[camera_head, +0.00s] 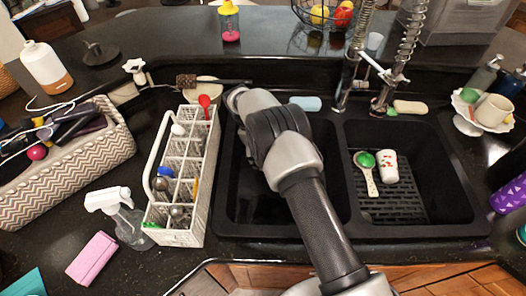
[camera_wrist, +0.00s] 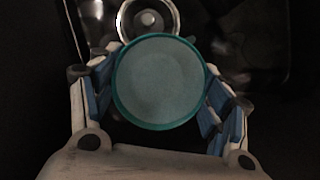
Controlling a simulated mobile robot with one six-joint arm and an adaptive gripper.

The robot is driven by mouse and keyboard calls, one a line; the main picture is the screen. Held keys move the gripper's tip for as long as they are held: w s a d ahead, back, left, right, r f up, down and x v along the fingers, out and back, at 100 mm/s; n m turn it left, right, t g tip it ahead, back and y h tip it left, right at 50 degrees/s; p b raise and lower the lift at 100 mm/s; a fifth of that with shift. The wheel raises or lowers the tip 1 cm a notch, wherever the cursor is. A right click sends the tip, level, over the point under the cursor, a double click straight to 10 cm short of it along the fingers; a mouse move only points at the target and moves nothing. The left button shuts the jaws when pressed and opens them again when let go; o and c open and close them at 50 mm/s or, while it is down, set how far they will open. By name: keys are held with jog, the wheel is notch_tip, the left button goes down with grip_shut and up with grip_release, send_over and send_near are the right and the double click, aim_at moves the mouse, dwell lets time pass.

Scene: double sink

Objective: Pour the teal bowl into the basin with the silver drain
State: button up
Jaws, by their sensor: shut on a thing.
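In the wrist view my gripper (camera_wrist: 160,84) is shut on the teal bowl (camera_wrist: 158,126), with blue finger pads at both sides of it. The bowl has a teal rim and a pale grey-green round inside; I cannot tell whether that is its contents or its bottom. The silver drain (camera_wrist: 149,18) shows just beyond the bowl, partly covered by its rim, in a dark basin. In the head view my arm reaches over the left basin (camera_head: 244,205) and hides the gripper, the bowl and any drain there.
The right basin (camera_head: 445,195) holds a dark rack, a green and white spoon (camera_head: 367,174) and a white and red cup (camera_head: 389,166). Faucets (camera_head: 352,60) stand behind the divider. A white utensil caddy (camera_head: 186,238) stands close at left. A patterned basket (camera_head: 75,165) lies farther left.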

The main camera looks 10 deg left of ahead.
jog(key=shift+s+d+f+t+y+p, duration=0.1)
jog(key=shift+s+d+t+y+p, duration=0.35)
jog(key=shift+p, duration=2.05)
jog(key=shift+s+d+r+t+y+p, duration=0.3)
jog(key=shift+s+d+t+y+p, duration=0.25)
jog(key=shift+p, duration=2.8)
jog(key=shift+w+f, duration=0.1)
jog(key=shift+d, duration=0.1)
jog(key=shift+s+d+r+t+y+p, duration=0.3)
jog(key=shift+s+d+r+y+p, duration=0.1)
jog(key=shift+p, duration=0.65)
jog(key=shift+s+d+t+y+p, duration=0.3)
jog(key=shift+d+t+y+p, duration=0.1)
jog(key=shift+y, duration=0.1)
jog(key=shift+s+d+m+b, duration=0.1)
jog(key=shift+d+m+b, duration=0.15)
jog(key=shift+b, duration=0.9)
jog(key=shift+b, duration=0.3)
